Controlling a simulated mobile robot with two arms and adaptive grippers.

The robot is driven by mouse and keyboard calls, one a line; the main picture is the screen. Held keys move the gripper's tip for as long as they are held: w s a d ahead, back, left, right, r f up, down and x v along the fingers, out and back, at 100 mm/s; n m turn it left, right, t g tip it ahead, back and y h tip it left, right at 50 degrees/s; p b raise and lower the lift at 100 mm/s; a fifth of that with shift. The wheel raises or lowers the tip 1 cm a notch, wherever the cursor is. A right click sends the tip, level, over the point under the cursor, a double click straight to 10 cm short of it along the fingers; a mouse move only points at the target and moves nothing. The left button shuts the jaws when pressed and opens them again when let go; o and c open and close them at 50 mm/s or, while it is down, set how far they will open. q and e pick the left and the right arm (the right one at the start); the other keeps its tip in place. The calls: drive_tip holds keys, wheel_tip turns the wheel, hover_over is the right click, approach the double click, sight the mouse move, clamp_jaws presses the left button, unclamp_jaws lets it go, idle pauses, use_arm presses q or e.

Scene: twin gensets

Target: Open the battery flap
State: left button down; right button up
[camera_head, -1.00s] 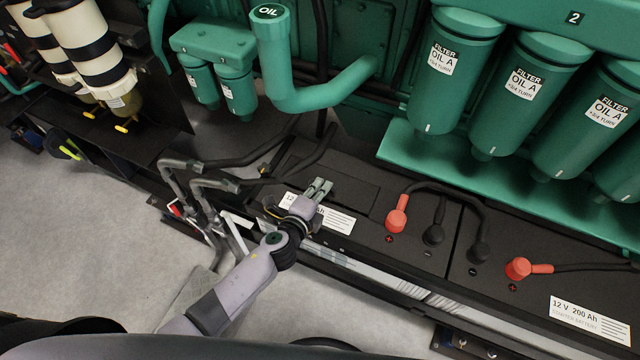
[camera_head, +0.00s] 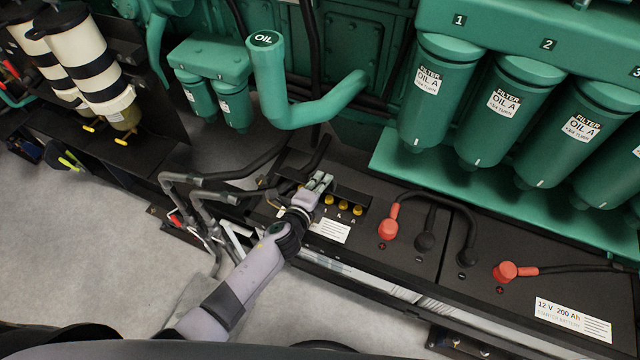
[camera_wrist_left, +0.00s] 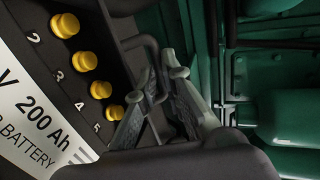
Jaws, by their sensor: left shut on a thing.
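The black battery flap (camera_head: 350,192) on the left battery stands raised along the back of its opening in the head view. Yellow caps (camera_head: 343,207) show in front of it. In the wrist view, several yellow caps (camera_wrist_left: 84,61) lie in a row with numbers beside them. My left gripper (camera_head: 319,181) is at the flap's left part. In the wrist view its fingers (camera_wrist_left: 155,85) are closed around the dark bar handle (camera_wrist_left: 153,48) of the flap. The gripper hides part of the flap and some caps. My right gripper is not in view.
A red terminal (camera_head: 388,229) and black terminals (camera_head: 424,241) with cables stand right of the opening. Green oil filters (camera_head: 437,95) and a green oil filler pipe (camera_head: 310,112) stand behind. Grey pipes (camera_head: 190,200) lie left of my arm.

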use_arm(q)
drive_tip(key=shift+w+r, duration=0.3)
drive_tip(key=shift+r, duration=0.2)
drive_tip(key=c, duration=2)
unclamp_jaws()
drive_tip(key=shift+s, duration=0.1)
drive_tip(key=shift+s, duration=0.2)
drive_tip(key=shift+s+a, duration=0.1)
drive_tip(key=shift+s, duration=0.15)
drive_tip(key=v, duration=1.1)
drive_tip(key=shift+s, duration=0.25)
drive_tip(key=shift+f, duration=0.1)
